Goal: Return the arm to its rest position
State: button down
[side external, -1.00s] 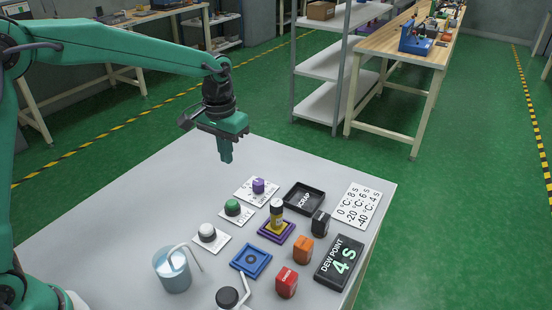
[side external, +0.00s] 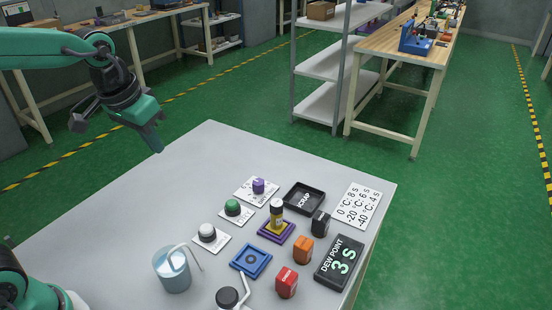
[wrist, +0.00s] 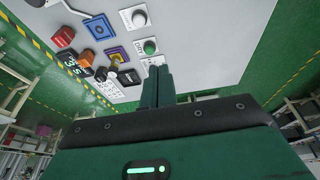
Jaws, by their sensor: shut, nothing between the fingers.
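My green arm reaches in from the left in the side external view. My gripper (side external: 155,143) hangs in the air past the table's far left edge, tilted and pointing down to the right. It is shut and empty. In the wrist view my gripper's fingers (wrist: 160,82) lie together with nothing between them. The grey-white table (side external: 120,200) stands below and to the right, with its objects apart from my gripper.
On the table are a beaker with a bent tube (side external: 172,270), a blue square holder (side external: 251,260), a vial on a purple base (side external: 276,222), red (side external: 287,282) and orange (side external: 303,250) blocks, a scrap tray (side external: 318,207) and a dew point display (side external: 339,262). The table's left part is clear.

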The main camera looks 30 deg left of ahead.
jog(key=s+a+f+t, duration=0.1)
jog(key=s+a+t, duration=0.1)
jog(key=s, duration=0.8)
jog(key=shift+s+a, duration=0.2)
jog(key=shift+s, duration=0.15)
